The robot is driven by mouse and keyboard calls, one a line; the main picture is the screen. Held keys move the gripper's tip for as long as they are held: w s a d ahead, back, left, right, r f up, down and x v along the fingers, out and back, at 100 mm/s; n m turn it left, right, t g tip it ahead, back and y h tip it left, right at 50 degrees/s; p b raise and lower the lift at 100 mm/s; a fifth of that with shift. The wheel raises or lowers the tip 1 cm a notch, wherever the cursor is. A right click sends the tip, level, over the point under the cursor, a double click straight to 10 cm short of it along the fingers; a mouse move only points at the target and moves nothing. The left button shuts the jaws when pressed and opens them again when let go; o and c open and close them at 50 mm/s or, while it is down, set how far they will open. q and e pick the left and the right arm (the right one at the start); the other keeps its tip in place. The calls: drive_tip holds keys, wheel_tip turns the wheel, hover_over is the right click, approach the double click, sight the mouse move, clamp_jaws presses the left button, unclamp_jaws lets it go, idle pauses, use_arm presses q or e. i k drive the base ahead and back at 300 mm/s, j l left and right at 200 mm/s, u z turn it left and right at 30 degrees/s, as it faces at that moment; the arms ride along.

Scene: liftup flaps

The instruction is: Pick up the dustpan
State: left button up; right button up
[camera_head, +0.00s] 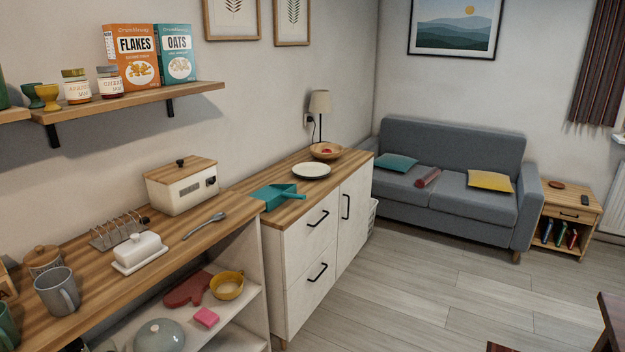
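A teal dustpan (275,196) lies on the wooden top of the white cabinet (300,262), near its front left corner. Its handle points to the right, toward the cabinet's front edge. A white plate (311,170) lies behind and to the right of it, apart from it. Neither of my grippers shows in the head view.
A bread box (181,187), a spoon (204,225), a toast rack (119,233) and a butter dish (140,252) stand on the left counter. A bowl (326,151) and a lamp (319,106) stand behind the plate. The floor (420,290) before the cabinet is clear.

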sight(275, 194)
drive_tip(key=i+l+z, duration=0.1)
drive_tip(key=i+z, duration=0.25)
drive_tip(key=i, duration=0.25)
drive_tip(key=i+z, duration=0.35)
drive_tip(key=i, duration=0.25)
drive_tip(key=i+l+u, duration=0.2)
drive_tip(key=i+u, duration=0.2)
drive_tip(key=i+l+u, duration=0.3)
drive_tip(key=i+u, duration=0.15)
drive_tip(key=i+l+u, duration=0.8)
drive_tip(key=l, duration=0.25)
drive_tip(key=i+l+u, duration=0.1)
drive_tip(key=l+u, duration=0.35)
drive_tip(key=l, duration=0.15)
